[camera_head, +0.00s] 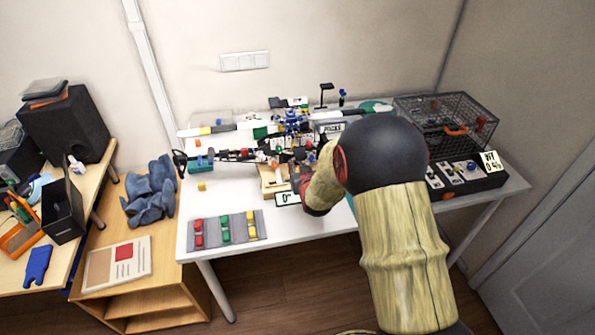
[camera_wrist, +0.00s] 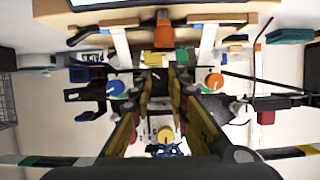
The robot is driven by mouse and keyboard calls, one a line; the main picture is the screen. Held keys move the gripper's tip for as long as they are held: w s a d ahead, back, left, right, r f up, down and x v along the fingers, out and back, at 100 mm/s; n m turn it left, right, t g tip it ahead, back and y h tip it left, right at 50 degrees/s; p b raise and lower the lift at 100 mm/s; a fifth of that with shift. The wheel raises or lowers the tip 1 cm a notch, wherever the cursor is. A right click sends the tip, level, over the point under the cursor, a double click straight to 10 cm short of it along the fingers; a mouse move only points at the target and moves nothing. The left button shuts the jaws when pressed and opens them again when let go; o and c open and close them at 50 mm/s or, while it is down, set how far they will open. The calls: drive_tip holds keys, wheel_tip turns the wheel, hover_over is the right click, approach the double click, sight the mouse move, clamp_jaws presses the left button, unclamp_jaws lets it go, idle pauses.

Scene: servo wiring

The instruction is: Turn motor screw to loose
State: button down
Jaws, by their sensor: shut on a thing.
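My gripper (camera_wrist: 163,88) reaches into the middle of the wrist view, its two yellow and black fingers close together. It is shut on a small part at the motor assembly, apparently the motor screw, which the fingers mostly hide. In the head view my arm covers the gripper and the screw. A wooden stand (camera_head: 272,183) shows beside the arm on the white table.
The white table (camera_head: 330,225) is crowded along its back with servo parts and wires. A grey mat (camera_head: 240,240) with red, green and yellow pieces lies front left. A wire cage (camera_head: 455,110) and a black panel (camera_head: 465,178) stand at the right.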

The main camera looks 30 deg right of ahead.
drive_tip(key=shift+a+f+n+h, duration=0.1)
drive_tip(key=shift+a+n+h, duration=0.1)
drive_tip(key=shift+n+h, duration=1.15)
drive_tip(key=shift+n+y, duration=0.25)
drive_tip(key=shift+n, duration=0.1)
drive_tip(key=c, duration=2)
unclamp_jaws()
drive_tip(key=v, duration=1.2)
drive_tip(key=shift+w, duration=0.1)
